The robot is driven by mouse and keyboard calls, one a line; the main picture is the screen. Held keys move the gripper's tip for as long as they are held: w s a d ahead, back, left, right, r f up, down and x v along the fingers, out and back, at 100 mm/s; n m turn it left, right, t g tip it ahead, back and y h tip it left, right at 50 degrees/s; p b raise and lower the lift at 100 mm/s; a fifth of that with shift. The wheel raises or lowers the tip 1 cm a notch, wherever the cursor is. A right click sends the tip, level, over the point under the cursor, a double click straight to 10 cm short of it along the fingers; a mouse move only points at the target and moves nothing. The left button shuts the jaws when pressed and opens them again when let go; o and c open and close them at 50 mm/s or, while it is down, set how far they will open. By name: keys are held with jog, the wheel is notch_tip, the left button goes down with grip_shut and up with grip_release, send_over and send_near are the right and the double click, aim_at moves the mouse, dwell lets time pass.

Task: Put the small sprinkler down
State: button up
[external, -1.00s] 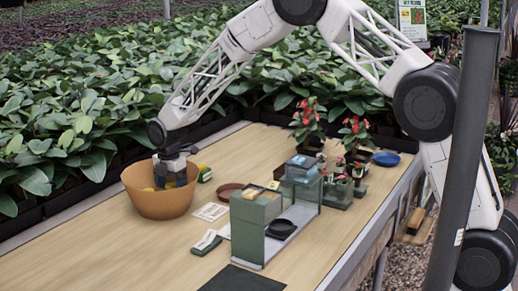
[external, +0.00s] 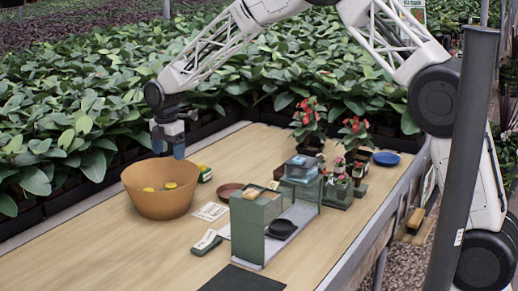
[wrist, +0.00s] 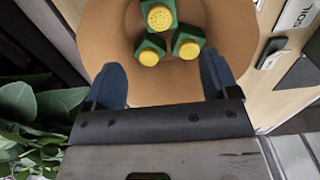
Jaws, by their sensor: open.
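An orange-brown basket (external: 160,205) stands on the wooden bench at the left. In the wrist view, three green pieces with yellow heads lie inside it: one with a dotted, sprinkler-like face (wrist: 159,17), one at lower left (wrist: 149,56) and one at right (wrist: 188,47). I cannot tell which is the small sprinkler. My gripper (external: 168,148) is above the basket, clear of its rim, pointing down. In the wrist view my gripper (wrist: 163,80) has its two dark blue fingers spread apart with nothing between them.
A small green and yellow item (external: 204,173) sits just right of the basket. A brown saucer (external: 229,190), a green box stand (external: 250,225), potted red flowers (external: 308,125) and a blue plate (external: 385,158) stand further right. Leafy plants border the back.

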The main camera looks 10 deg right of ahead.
dwell(0.8)
jog(key=s+d+r+m, duration=0.4)
jog(key=d+r, duration=0.3)
jog(key=d, duration=0.6)
jog(key=s+d+r+m+t, duration=0.1)
jog(key=s+d+r+m, duration=0.3)
jog(key=d+r, duration=0.6)
jog(key=s+d+r+m, duration=0.3)
jog(key=d+r+m, duration=0.2)
jog(key=d, duration=1)
jog(key=s+d+r+m+t, duration=0.1)
jog(key=s+d+r+m, duration=0.2)
jog(key=s+d+m, duration=0.75)
jog(key=s+d+f+m, duration=0.2)
jog(key=s+d, duration=0.4)
jog(key=s, duration=0.4)
jog(key=s+d+f+m, duration=0.1)
jog(key=s+d+f, duration=0.1)
jog(key=s+d, duration=0.4)
jog(key=s, duration=0.3)
jog(key=shift+s+d+m+t, duration=0.2)
jog(key=shift+s+m+t, duration=0.1)
jog(key=shift+s+m, duration=0.05)
jog(key=shift+o, duration=0.2)
